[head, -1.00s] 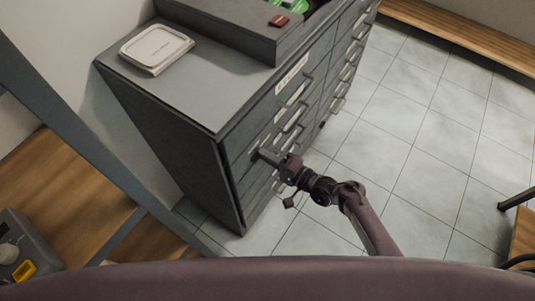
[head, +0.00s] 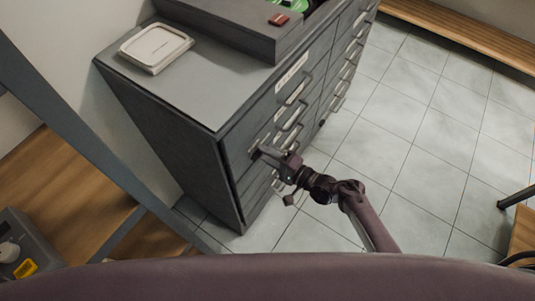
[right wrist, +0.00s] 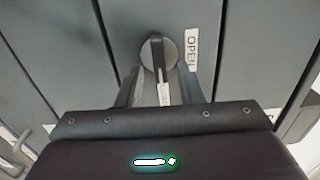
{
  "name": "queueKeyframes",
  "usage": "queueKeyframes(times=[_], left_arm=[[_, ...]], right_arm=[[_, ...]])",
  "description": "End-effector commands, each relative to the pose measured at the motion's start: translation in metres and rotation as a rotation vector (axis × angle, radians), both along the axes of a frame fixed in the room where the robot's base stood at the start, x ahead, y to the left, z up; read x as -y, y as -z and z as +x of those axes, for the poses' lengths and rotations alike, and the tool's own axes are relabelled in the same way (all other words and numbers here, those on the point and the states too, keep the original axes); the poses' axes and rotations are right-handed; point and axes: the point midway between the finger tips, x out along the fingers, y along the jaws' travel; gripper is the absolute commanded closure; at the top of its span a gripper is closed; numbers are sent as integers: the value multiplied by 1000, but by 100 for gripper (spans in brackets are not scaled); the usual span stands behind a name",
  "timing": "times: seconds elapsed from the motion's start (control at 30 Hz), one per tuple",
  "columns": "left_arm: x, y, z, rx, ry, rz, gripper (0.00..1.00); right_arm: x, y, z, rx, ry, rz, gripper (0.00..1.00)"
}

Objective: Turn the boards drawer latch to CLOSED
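The drawer latch (right wrist: 158,54) is a round grey knob with a dark raised grip on the front of the grey cabinet (head: 150,135). In the right wrist view its grip stands close to upright in the picture. An OPEN label (right wrist: 191,48) sits just right of the knob. A second pale label (right wrist: 164,94) below it is partly seen, its text unreadable. My right gripper (right wrist: 160,78) has its fingers apart on either side of the knob's lower part; contact cannot be told. In the head view the right gripper (head: 264,153) is at the cabinet's near front and covers the latch. My left gripper is not in view.
The cabinet front has several drawer handles (head: 292,118) close to my right gripper. A white square device (head: 155,47) and a dark case (head: 235,30) sit on top. A wooden bench (head: 470,35) stands at the back right. The tiled floor (head: 400,140) is clear.

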Motion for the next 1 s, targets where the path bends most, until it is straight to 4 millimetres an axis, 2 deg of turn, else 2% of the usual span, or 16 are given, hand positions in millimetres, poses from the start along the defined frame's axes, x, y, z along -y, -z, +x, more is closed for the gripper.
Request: queueKeyframes(times=[0.23, 0.5, 0.7, 1.0], left_arm=[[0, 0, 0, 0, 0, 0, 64], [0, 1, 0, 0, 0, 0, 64], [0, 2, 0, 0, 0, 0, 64], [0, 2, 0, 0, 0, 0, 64]], right_arm=[[5, 1, -3, 0, 1, -1, 66], [40, 1, -29, 0, 1, -2, 66], [59, 1, -43, -1, 0, -1, 66], [63, 0, -46, 0, 0, 0, 66]])
